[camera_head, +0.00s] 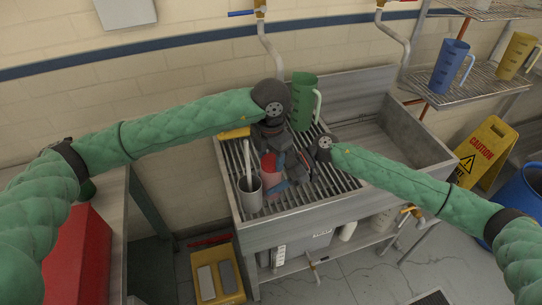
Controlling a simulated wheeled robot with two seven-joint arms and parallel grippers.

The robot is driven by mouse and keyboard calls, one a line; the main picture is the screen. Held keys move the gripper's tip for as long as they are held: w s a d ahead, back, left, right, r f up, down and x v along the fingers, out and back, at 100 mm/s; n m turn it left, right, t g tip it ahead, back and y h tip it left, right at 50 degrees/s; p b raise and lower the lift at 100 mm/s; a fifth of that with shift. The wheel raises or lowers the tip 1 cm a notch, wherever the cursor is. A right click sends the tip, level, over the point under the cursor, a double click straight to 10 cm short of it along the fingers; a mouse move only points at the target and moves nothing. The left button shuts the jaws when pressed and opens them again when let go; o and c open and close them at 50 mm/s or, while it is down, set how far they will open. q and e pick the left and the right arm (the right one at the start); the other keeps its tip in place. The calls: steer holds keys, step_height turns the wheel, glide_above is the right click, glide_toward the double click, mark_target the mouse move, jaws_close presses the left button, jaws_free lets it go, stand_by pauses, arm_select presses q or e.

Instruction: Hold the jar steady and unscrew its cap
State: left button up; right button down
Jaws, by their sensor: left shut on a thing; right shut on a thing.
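The jar (273,198) stands on the slatted rack of the sink, a small reddish thing partly hidden by my grippers. Its red upper part (268,164) looks like the cap. My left gripper (270,152) comes down from above and is shut at the top of the jar, on what looks like the cap. My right gripper (280,185) reaches in from the right, lower down, and is shut on the jar's body. The fingertips are small and partly hidden, so exact contact is hard to see.
A grey cup (249,198) with a white stick stands close left of the jar. A green jug (303,102) stands behind. The sink basin (385,140) to the right is empty. A wire shelf (470,92) holds blue and yellow jugs. A yellow caution sign (486,150) stands right.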

arm_select(q)
steer(key=n, duration=0.4)
steer(key=shift+w+n, duration=0.1)
steer(key=shift+n, duration=0.3)
steer(key=n, duration=0.3)
steer(key=shift+r, duration=0.1)
steer(key=o, duration=1.1)
